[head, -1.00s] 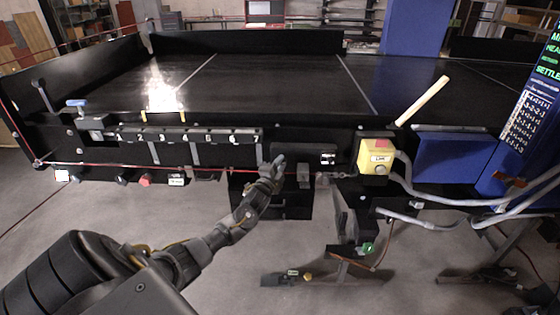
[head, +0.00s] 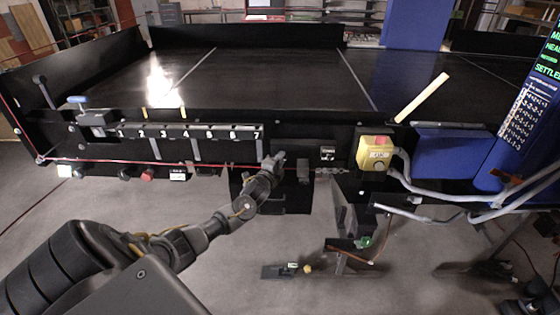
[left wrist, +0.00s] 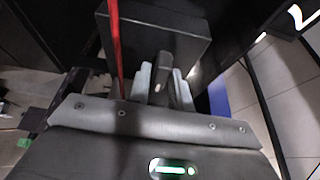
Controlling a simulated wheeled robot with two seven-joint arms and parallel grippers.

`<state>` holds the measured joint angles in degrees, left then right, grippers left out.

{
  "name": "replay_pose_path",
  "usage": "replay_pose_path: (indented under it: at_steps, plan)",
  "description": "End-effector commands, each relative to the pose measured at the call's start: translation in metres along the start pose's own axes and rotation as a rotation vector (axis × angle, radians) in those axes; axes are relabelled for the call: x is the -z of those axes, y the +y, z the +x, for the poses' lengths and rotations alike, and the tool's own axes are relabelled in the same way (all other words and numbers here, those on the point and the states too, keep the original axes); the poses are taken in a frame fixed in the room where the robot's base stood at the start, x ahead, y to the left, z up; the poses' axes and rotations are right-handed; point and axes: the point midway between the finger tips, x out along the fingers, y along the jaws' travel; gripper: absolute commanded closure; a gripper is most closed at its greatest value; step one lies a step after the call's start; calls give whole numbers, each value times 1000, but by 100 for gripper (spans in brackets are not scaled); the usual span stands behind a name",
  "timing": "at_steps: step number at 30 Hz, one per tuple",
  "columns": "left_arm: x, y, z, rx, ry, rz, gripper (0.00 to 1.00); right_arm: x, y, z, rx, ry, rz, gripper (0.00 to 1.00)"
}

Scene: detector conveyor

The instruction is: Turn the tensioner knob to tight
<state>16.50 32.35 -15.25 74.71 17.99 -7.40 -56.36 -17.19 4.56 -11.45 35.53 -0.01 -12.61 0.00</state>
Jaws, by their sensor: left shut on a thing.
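In the left wrist view, a dark upright knob grip (left wrist: 162,72) stands between the two pale fingers of my left gripper (left wrist: 163,84). The fingers are closed on its sides. It sits in front of a black box (left wrist: 150,38) on the conveyor's front. In the head view, my left gripper (head: 274,161) is at the dark front panel below the belt, and it hides the knob there. I cannot read any tight or loose mark. My right gripper is not in view.
A red cord (head: 100,162) runs along the conveyor front and passes close by the gripper in the wrist view (left wrist: 116,50). A yellow button box (head: 374,155) and grey conduits (head: 440,199) are to the right. A numbered rail (head: 190,132) is to the left.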

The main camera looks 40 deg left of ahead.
Motion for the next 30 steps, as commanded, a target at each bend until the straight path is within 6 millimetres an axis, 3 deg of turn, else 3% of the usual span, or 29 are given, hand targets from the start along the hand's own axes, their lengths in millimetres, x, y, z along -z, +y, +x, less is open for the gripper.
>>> replay_pose_path:
  at_steps: [1, 2, 5, 17, 30]
  plan:
    - [0, 1, 0, -2, 1, 1, 100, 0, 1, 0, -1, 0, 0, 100]
    - [0, 1, 0, -2, 1, 0, 77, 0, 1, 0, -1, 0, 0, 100]
    - [0, 1, 0, -2, 1, 0, 64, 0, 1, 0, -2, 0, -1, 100]
    - [0, 2, -8, -1, 1, 0, 64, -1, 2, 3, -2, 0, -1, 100]
    - [0, 4, -84, -2, 2, 0, 64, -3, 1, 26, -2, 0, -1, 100]
